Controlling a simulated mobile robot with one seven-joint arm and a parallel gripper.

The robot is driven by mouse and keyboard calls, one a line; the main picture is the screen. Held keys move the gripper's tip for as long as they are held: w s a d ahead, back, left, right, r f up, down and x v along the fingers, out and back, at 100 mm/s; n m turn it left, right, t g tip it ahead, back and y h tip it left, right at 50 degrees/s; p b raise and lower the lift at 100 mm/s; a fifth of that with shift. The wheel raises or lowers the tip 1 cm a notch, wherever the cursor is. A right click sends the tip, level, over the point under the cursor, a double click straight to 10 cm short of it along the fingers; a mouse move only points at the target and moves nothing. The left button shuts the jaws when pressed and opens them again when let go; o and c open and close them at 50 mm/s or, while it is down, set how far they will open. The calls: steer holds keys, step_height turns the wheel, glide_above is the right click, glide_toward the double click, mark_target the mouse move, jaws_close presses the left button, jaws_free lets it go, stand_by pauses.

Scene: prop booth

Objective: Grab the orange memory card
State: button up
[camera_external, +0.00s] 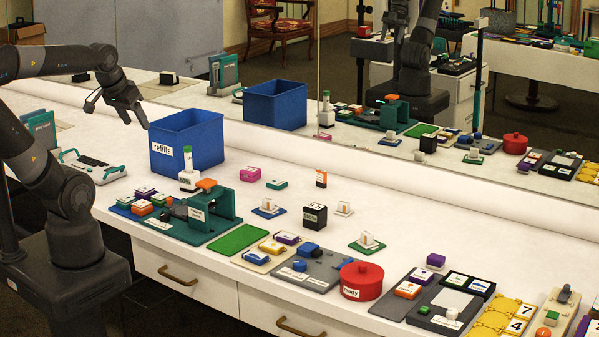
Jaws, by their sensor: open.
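Several small orange pieces are in view, and I cannot tell for sure which is the memory card. More orange pieces (142,208) sit among purple ones at the left. My gripper (119,116) is open and empty, high at the upper left, apart from all of them.
A blue bin labelled "refills" (187,145) stands just right of my gripper. The green fixture (208,217), a black box (314,216) and a red lidded pot (361,281) stand on the table. A mirror behind repeats the scene.

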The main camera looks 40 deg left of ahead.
steer(key=w+d+r, duration=0.1)
steer(key=w, duration=0.6)
steer(key=w+d+r, duration=0.2)
steer(key=w, duration=0.6)
steer(key=m+h, duration=0.1)
steer(key=m, duration=0.1)
glide_above(321, 171)
steer(key=s+a, duration=0.1)
steer(key=s, duration=0.3)
step_height(321, 171, down, 25)
steer(key=shift+t, duration=0.4)
steer(key=shift+x, duration=5.3)
steer(key=shift+c, duration=0.2)
steer(key=c, duration=1)
steer(key=shift+r, duration=0.1)
